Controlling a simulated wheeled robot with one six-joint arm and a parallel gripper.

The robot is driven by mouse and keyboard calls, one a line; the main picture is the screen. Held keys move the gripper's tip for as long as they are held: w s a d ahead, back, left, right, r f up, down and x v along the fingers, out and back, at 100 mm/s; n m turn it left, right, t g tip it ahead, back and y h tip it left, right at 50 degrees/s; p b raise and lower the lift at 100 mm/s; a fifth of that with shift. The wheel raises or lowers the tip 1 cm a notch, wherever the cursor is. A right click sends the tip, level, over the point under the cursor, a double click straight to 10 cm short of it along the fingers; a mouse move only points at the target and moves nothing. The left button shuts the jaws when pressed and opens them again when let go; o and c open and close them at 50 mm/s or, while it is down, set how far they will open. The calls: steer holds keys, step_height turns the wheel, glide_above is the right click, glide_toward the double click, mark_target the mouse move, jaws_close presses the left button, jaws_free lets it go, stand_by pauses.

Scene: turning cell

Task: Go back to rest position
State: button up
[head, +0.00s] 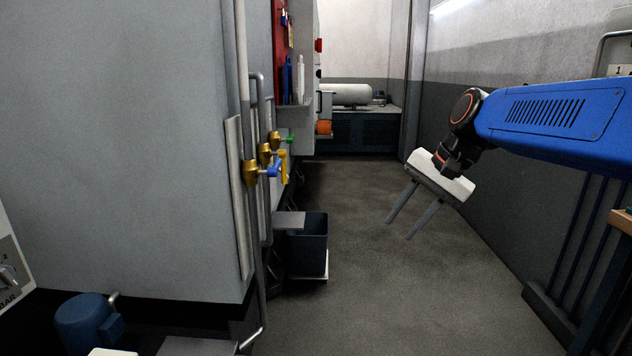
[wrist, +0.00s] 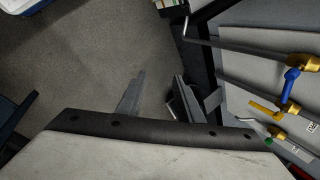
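My gripper (head: 398,229) hangs in open air over the aisle floor, right of the middle of the head view. My blue arm reaches in from the right edge. The white gripper body is tilted, and its two grey fingers point down and to the left. The fingers stand well apart, with only floor seen between them. In the wrist view my gripper (wrist: 160,78) also shows two separate fingers and holds nothing. No separate object of the task can be made out.
Pipes with brass valves (head: 251,173) and coloured handles run along the grey cabinet (head: 120,130) at left. A dark bin (head: 309,246) stands below them. A blue motor (head: 88,322) is at lower left. A pale tank (head: 345,94) lies at the back. The aisle floor (head: 350,190) is clear.

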steer(key=s+d+f+n+t+h, duration=0.1)
steer(key=s+d+f+n+h, duration=0.1)
steer(key=s+d+f, duration=0.3)
steer(key=s+d+f+n+t+h, duration=0.1)
steer(key=s+d+f+n, duration=0.4)
steer(key=s+f, duration=0.6)
steer(key=s+h, duration=0.1)
steer(key=s, duration=0.6)
steer(key=shift+f+h, duration=0.3)
